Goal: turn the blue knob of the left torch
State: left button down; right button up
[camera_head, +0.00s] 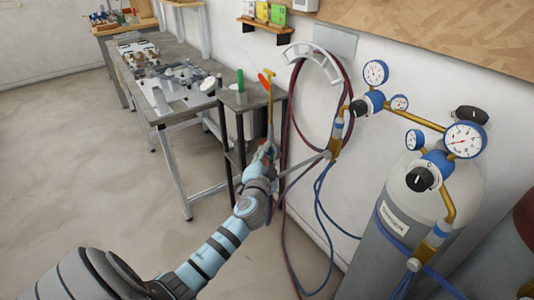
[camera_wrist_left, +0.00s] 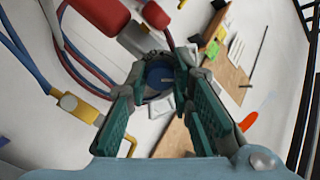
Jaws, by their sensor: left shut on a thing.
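The blue knob (camera_wrist_left: 160,74) sits between the fingertips of my left gripper (camera_wrist_left: 163,80) in the left wrist view, and the gripper is shut on it. In the head view my left gripper (camera_head: 267,155) is at the lower end of an upright brass torch (camera_head: 271,110), beside the small dark table. The knob is hidden there by the gripper. Red parts (camera_wrist_left: 100,14) show close beyond the fingers in the wrist view. My right gripper is in neither view.
A gas cylinder (camera_head: 400,245) with gauges (camera_head: 465,139) stands at right. Red and blue hoses (camera_head: 322,205) hang just right of my gripper. A small dark table (camera_head: 250,97) and a long workbench (camera_head: 180,62) stand behind. The floor at left is clear.

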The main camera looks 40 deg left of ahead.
pick_arm(q)
jog(key=m+p, duration=0.1)
jog(key=m, duration=0.3)
jog(key=shift+m, duration=0.4)
jog(key=shift+m+p, duration=0.65)
jog(key=shift+m, duration=1.45)
jog(key=c, duration=1.4)
grip_release()
